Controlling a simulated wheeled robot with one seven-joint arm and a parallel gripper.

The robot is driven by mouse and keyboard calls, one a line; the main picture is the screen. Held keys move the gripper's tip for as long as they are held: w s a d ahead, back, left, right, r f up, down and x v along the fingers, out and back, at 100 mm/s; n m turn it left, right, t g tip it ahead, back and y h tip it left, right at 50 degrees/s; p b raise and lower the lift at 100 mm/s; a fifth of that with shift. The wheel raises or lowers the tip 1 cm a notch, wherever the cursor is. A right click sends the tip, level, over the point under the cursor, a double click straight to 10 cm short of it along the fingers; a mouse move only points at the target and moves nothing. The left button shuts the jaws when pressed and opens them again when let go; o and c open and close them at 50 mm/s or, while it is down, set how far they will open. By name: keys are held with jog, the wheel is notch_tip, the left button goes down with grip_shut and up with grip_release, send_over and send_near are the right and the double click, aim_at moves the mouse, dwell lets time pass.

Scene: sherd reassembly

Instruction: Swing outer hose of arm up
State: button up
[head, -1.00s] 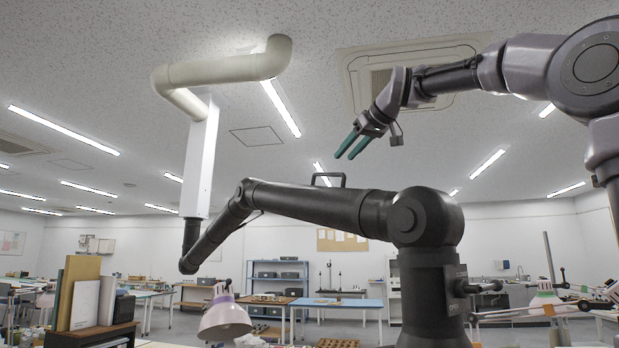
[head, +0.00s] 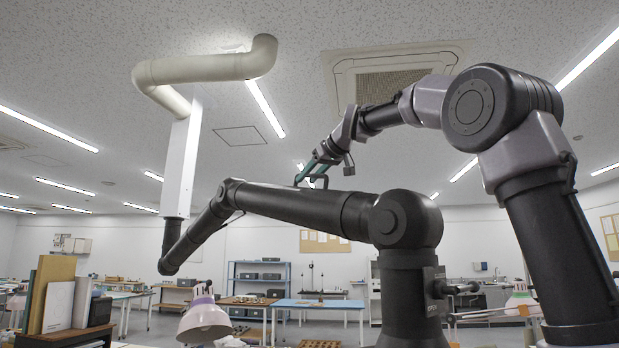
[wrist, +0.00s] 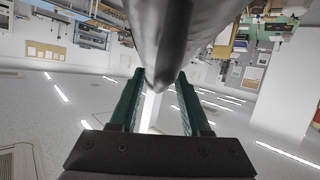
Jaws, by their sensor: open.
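The black extraction arm's long outer hose (head: 290,205) slopes slightly down to the right, from a small joint at left to a large round joint (head: 405,220). A handle (head: 325,183) stands on top of it near the middle. My gripper (head: 306,180) is open at the handle, its green fingers reaching down from above. In the wrist view, the two green fingers (wrist: 160,88) are apart, with the dark hose (wrist: 170,40) just past their tips. The handle is partly hidden by the fingers; I cannot tell whether they touch it.
A shorter hose section (head: 205,228) leads down left to a white vertical duct (head: 182,160) and cream ceiling pipe (head: 205,68). The black lower column (head: 408,290) has a side knob. A desk lamp (head: 204,320) and a bench with boards stand low at left.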

grip_shut()
dwell(1.4)
